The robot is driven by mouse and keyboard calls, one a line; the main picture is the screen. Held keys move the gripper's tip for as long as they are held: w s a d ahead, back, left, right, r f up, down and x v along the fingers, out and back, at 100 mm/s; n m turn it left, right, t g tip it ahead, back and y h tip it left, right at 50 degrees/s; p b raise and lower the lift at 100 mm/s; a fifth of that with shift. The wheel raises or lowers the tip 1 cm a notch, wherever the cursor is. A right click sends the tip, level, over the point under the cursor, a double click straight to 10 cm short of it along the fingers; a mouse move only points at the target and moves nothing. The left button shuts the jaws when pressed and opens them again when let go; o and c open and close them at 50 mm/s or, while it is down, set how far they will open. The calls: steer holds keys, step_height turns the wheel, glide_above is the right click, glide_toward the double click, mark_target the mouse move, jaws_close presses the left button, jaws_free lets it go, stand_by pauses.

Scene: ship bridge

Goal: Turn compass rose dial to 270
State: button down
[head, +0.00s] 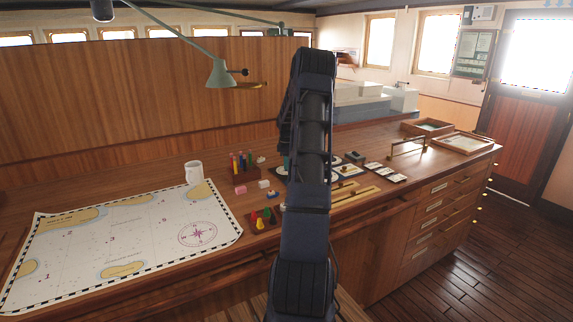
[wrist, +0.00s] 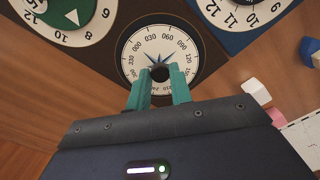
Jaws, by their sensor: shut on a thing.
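The compass rose dial (wrist: 137,43) is in the wrist view, a white ring with degree numbers and a dark blue star at its centre, on a dark square plate. 030 and 060 stand at the ring's top, 300 and 330 at its left. My gripper (wrist: 159,75) has teal fingers on both sides of the small dark knob (wrist: 159,73) at the dial's centre and is shut on it. The fingers cover the lower part of the ring. Which number the dial is set to I cannot tell. In the head view my arm hides my gripper and most of the dial area.
Two other dials flank it: a green-centred one (wrist: 86,34) at left and a blue-plated one (wrist: 268,10) at right. In the head view, a sea chart (head: 130,240), a white mug (head: 194,173) and small coloured pieces (head: 262,219) lie left of my arm. Trays (head: 459,144) stand at the right.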

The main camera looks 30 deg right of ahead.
stand_by(0.4)
steer(key=c, duration=1.3)
jaws_free()
steer(key=shift+o, duration=0.2)
steer(key=shift+r, duration=0.15)
step_height(320, 180, up, 11)
steer(key=shift+f, duration=0.2)
